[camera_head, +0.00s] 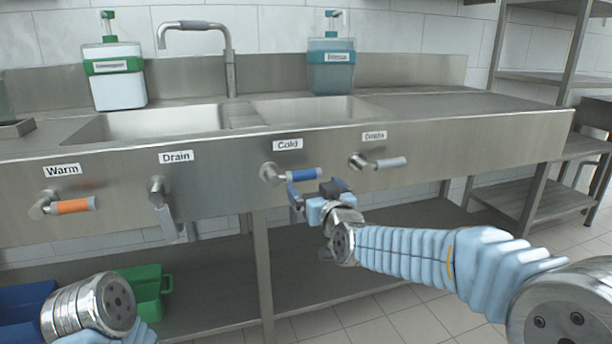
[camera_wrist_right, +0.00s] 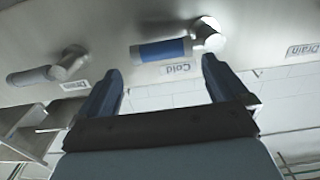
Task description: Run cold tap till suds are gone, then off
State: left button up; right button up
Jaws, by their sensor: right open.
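The Cold tap handle (camera_head: 304,175), blue on a metal stem, points right along the sink's front panel under its "Cold" label (camera_head: 288,145). In the right wrist view the Cold handle (camera_wrist_right: 160,50) lies just beyond the fingertips, across the gap. My right gripper (camera_head: 318,192) is open and empty, just below and in front of this handle; it also shows in the right wrist view (camera_wrist_right: 160,70). The metal spout (camera_head: 231,65) stands behind the sink; no water stream is visible. I see no suds in the left basin (camera_head: 150,122) or right basin (camera_head: 315,108); their bottoms are partly hidden.
The orange Warm handle (camera_head: 72,206) points right. The left Drain handle (camera_head: 167,220) hangs down; the grey right-hand handle (camera_head: 388,163) points right. Green-labelled (camera_head: 117,75) and blue (camera_head: 331,62) dispensers stand behind the sink. Blue (camera_head: 22,308) and green (camera_head: 150,290) bins sit below.

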aim_at(306, 178)
jog(key=p+x, duration=0.1)
jog(key=x, duration=0.7)
jog(key=shift+w+f, duration=0.15)
